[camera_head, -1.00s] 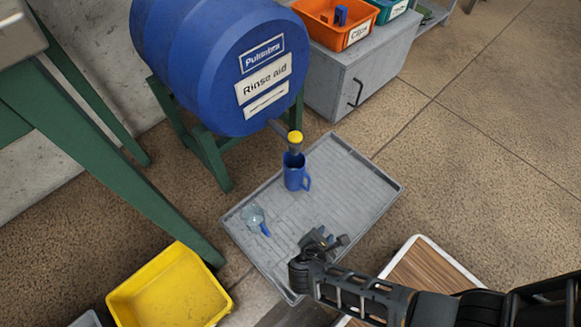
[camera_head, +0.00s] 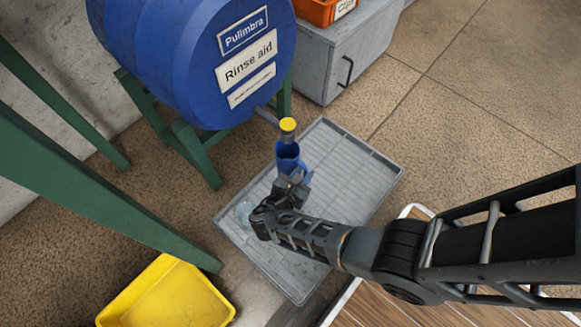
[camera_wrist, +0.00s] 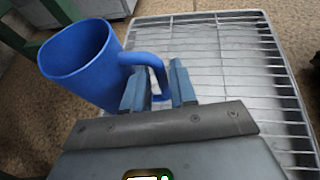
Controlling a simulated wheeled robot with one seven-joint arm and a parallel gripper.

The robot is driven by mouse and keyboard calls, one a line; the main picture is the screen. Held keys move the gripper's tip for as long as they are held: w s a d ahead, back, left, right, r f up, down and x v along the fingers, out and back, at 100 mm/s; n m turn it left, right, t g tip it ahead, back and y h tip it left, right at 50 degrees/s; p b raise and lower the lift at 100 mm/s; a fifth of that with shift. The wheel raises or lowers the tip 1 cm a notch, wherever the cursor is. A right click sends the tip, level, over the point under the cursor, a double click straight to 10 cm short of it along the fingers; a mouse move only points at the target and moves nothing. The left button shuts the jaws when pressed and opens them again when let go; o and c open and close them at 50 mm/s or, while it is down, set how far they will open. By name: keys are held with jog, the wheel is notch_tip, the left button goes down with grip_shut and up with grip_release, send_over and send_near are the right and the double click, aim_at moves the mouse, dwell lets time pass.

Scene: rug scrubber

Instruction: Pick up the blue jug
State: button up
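The blue jug (camera_head: 288,157) stands upright on the grey ribbed tray, under the barrel's yellow-topped tap (camera_head: 288,126). In the wrist view, the jug (camera_wrist: 85,62) is at upper left with its open mouth toward me and its handle (camera_wrist: 152,62) on the right. My gripper (camera_wrist: 160,88) is open, and the handle's outer part shows between its two fingertips. Whether either finger touches it I cannot tell. In the head view, my gripper (camera_head: 294,182) is just in front of the jug and hides its lower part.
The grey tray (camera_head: 350,165) lies on the floor. A blue barrel (camera_head: 200,60) on a green stand overhangs at the back. A yellow bin (camera_head: 165,295) is front left; a grey cabinet (camera_head: 335,60) is behind.

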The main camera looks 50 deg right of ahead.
jog(key=shift+x, duration=0.85)
grip_shut()
